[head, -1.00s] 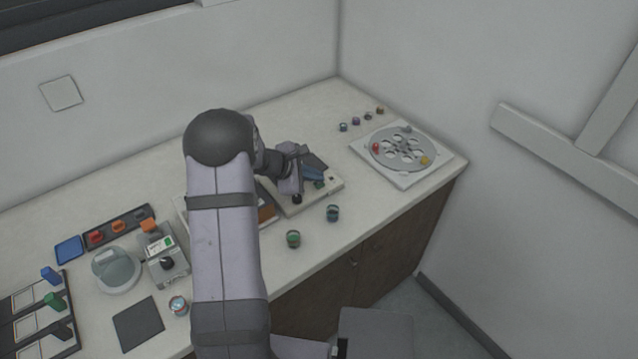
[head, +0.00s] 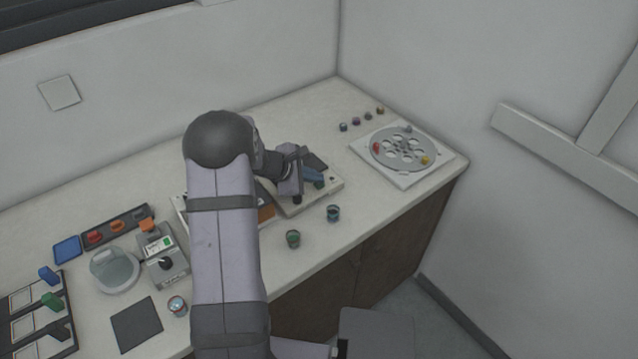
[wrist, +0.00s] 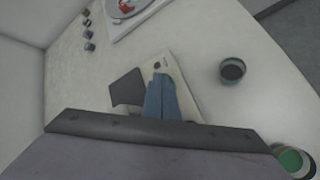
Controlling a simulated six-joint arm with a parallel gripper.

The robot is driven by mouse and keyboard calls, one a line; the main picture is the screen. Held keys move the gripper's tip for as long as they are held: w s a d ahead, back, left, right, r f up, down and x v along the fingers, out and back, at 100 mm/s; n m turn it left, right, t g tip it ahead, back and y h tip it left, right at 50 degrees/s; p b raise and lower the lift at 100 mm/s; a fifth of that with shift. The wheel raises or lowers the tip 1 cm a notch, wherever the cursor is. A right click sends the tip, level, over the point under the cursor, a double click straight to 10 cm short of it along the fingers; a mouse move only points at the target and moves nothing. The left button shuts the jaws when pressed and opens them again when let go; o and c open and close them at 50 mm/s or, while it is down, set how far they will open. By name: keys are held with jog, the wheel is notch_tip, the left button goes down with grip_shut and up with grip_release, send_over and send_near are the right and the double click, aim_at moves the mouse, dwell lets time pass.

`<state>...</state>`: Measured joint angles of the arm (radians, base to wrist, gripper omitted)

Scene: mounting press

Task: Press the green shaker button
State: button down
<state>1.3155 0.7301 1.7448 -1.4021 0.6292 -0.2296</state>
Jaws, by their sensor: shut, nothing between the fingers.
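My gripper (head: 316,179) is shut and empty, its blue fingers together over a cream flat device (head: 331,189) with a dark square pad. In the wrist view the fingers (wrist: 159,78) point down at the cream device (wrist: 186,95), near a small dark spot (wrist: 157,65) on its top. The dark pad (wrist: 126,87) is left of the fingers. I cannot make out a green button on this device; the fingers may hide it. I cannot tell whether the fingertips touch the surface.
Two small cups, one dark (head: 333,213) and one with green contents (head: 293,239), stand near the front edge. A round carousel (head: 404,149) is at the right, with several small pots behind. A grey box (head: 166,265) with a black knob and a green patch stands at left.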

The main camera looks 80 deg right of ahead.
aim_at(315, 189)
jog(key=shift+f, duration=0.2)
jog(key=shift+r, duration=0.15)
dwell(0.3)
jog(key=shift+r+p, duration=0.45)
jog(key=shift+r, duration=0.35)
jog(key=shift+r, duration=0.1)
notch_tip(315, 189, up, 5)
jog(key=p, duration=0.3)
dwell(0.8)
